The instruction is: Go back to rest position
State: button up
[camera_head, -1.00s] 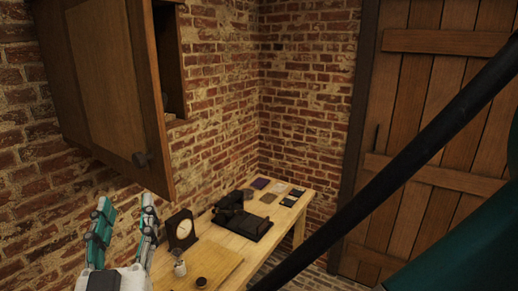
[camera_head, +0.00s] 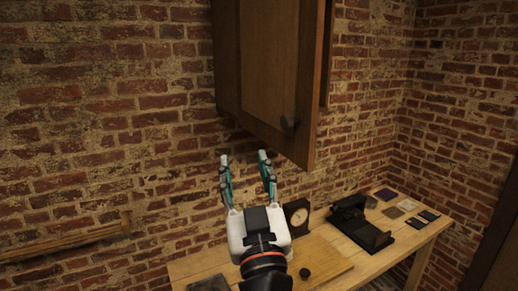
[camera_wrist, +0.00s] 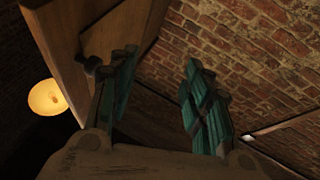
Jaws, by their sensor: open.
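My gripper (camera_head: 246,178) is in the head view, pointing up with its two teal fingers apart. Nothing is between the fingers. In the wrist view my gripper (camera_wrist: 155,95) is also open and empty. The cabinet shows there at the upper left (camera_wrist: 65,35), with a dark round knob by the left finger. I cannot tell whether finger and knob touch.
A wooden table (camera_head: 398,248) stands along the wall below. A wooden rail (camera_head: 65,240) is on the left wall. A lit lamp (camera_wrist: 47,98) shows in the wrist view.

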jog(key=s+d+f+g+b, duration=0.1)
jog(key=d+f+g+b, duration=0.3)
jog(key=f, duration=0.6)
jog(key=d+f+g+b, duration=0.3)
jog(key=d+f+b, duration=0.1)
jog(key=f, duration=0.6)
jog(key=s+d+f+g+b, duration=0.1)
jog(key=d+f+g+b, duration=0.25)
jog(key=f, duration=0.65)
jog(key=s+d+f+m+g+h+b, duration=0.2)
jog(key=s+d+f+m+g+h, duration=0.1)
jog(key=s+d+f, duration=0.5)
jog(key=shift+d+f+g+h+b, duration=0.4)
jog(key=shift+d+f+g+h, duration=0.1)
jog(key=shift+d+g, duration=0.45)
